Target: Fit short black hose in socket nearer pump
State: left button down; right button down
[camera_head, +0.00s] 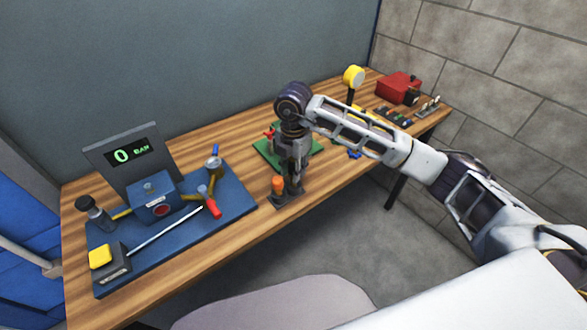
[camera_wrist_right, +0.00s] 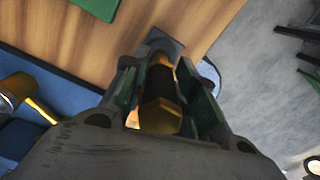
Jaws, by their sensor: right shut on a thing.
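My right gripper (camera_head: 292,187) points down near the front edge of the bench, over a small dark stand (camera_head: 283,203) with an orange piece (camera_head: 278,184) beside the fingers. In the right wrist view the gripper (camera_wrist_right: 162,88) is shut on a dark piece with a brass hex end (camera_wrist_right: 160,115), apparently the short black hose. The fingers hide most of it, and I cannot tell whether it is clear of the stand. The blue pump box (camera_head: 153,197) is to the left, with brass pipework (camera_head: 213,172) on its right side. I cannot make out the sockets clearly. My left gripper is not in view.
A blue base plate (camera_head: 236,203) carries the pump, a gauge panel (camera_head: 128,156) reading 0, a yellow-ended lever (camera_head: 101,257) and a red-handled valve (camera_head: 211,208). A green plate (camera_head: 267,152) lies behind my gripper. A red box (camera_head: 398,86) stands at the far right.

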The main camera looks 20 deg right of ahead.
jog(key=shift+f+b, duration=0.7)
jog(key=shift+f, duration=0.25)
dwell(0.4)
dwell(0.4)
jog(key=c, duration=1.1)
grip_release()
jog(key=shift+o, duration=0.2)
jog(key=shift+r, duration=0.1)
jog(key=shift+r, duration=5.95)
